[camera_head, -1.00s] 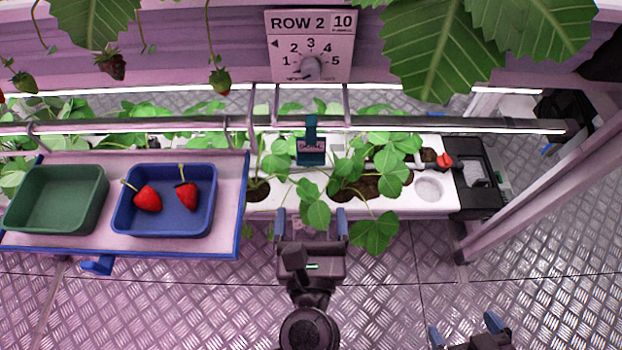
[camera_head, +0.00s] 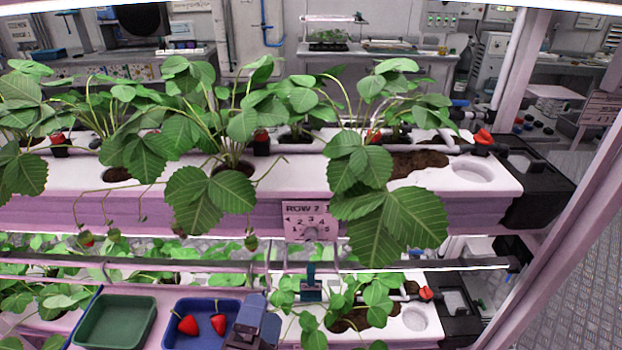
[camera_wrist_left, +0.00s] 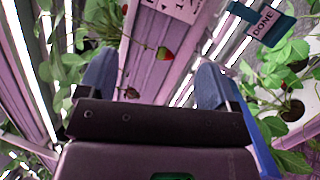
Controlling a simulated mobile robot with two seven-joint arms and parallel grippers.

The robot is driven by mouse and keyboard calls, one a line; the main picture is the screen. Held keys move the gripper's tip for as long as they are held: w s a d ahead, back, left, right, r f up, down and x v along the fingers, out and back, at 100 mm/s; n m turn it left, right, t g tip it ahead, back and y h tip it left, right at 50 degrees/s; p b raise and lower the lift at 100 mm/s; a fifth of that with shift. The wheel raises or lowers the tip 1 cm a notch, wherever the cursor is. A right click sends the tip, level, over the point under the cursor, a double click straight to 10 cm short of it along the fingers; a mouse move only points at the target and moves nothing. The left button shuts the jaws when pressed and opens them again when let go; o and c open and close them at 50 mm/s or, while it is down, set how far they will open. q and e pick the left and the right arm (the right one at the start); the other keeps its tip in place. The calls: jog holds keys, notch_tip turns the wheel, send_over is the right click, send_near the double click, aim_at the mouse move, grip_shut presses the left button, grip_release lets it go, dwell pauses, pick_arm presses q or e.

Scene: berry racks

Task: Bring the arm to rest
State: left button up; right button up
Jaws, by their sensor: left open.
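My left gripper (camera_head: 262,314) shows at the bottom of the head view, beside the right end of the blue tray and partly covering it. In the left wrist view my left gripper (camera_wrist_left: 155,80) has its two blue fingers wide apart with nothing held between them. A small red berry (camera_wrist_left: 165,54) hangs beyond the fingers there. The blue tray (camera_head: 202,304) holds two red strawberries (camera_head: 188,325). An empty green tray (camera_head: 115,318) stands to its left. My right gripper is out of view.
The lower planter (camera_head: 412,318) lies right of the gripper. A pink post (camera_head: 555,220) slants at the right. A DONE tag (camera_wrist_left: 262,20) shows in the wrist view.

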pick_arm(q)
jog(key=s+a+f+m+g+y+p, duration=0.1)
jog(key=s+a+m+g+y+p, duration=0.1)
jog(key=s+a+m+g+p, duration=0.2)
jog(key=s+a+f+m+g+y+p, duration=0.2)
jog(key=s+a+m+g+p, duration=0.3)
jog(key=s+a+m+p, duration=0.5)
jog(key=a+m+p, duration=0.1)
jog(key=a+m, duration=0.3)
jog(key=a, duration=0.2)
jog(key=shift+s+y, duration=0.3)
jog(key=shift+s, duration=0.1)
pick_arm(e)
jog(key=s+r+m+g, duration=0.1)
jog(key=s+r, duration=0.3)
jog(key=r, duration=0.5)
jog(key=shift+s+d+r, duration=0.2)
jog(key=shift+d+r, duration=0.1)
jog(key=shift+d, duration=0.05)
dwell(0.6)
